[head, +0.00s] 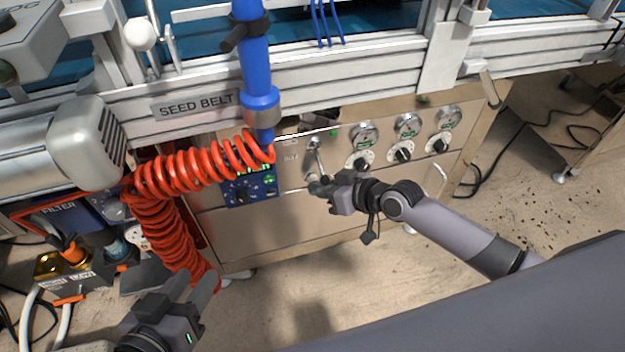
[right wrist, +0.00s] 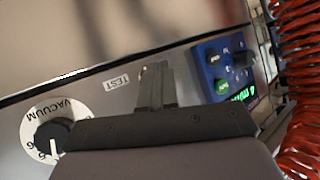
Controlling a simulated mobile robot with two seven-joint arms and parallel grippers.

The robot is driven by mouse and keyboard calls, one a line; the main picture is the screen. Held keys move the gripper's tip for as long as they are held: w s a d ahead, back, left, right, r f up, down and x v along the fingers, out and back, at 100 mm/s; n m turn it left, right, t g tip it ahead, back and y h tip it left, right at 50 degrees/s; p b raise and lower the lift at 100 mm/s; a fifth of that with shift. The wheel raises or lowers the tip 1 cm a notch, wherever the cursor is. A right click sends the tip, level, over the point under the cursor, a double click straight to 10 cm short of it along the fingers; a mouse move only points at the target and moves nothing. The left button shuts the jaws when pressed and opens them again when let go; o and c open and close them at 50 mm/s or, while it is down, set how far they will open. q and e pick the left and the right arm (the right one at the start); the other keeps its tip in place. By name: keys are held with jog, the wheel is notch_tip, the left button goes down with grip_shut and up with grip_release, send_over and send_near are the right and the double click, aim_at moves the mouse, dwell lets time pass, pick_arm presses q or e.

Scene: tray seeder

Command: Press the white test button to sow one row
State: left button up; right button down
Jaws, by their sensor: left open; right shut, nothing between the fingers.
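The white test button itself is not visible. Its TEST label (right wrist: 116,82) shows in the right wrist view on the metal panel, just beside my closed fingers, which may hide the button. My right gripper (head: 318,187) is shut and empty, its tips at the front of the control panel (head: 225,228); it also shows in the right wrist view (right wrist: 157,86). I cannot tell whether the tips touch the panel. My left gripper (head: 193,288) is open and empty at the lower left, away from the panel.
A blue controller (head: 240,189) with a green display sits left of my right gripper. A vacuum dial (right wrist: 53,130) is on its other side. Gauges with knobs (head: 403,155) line the panel's right. A red coiled hose (head: 170,174) hangs at the left, below the seed belt sign (head: 195,104).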

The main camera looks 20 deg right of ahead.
jog(key=shift+w, duration=0.25)
dwell(0.3)
jog(key=shift+s+r, duration=0.1)
jog(key=shift+s, duration=0.05)
jog(key=shift+s+p, duration=0.6)
jog(key=shift+s, duration=0.2)
jog(key=s+p, duration=0.3)
jog(key=s, duration=0.2)
jog(key=shift+d, duration=0.15)
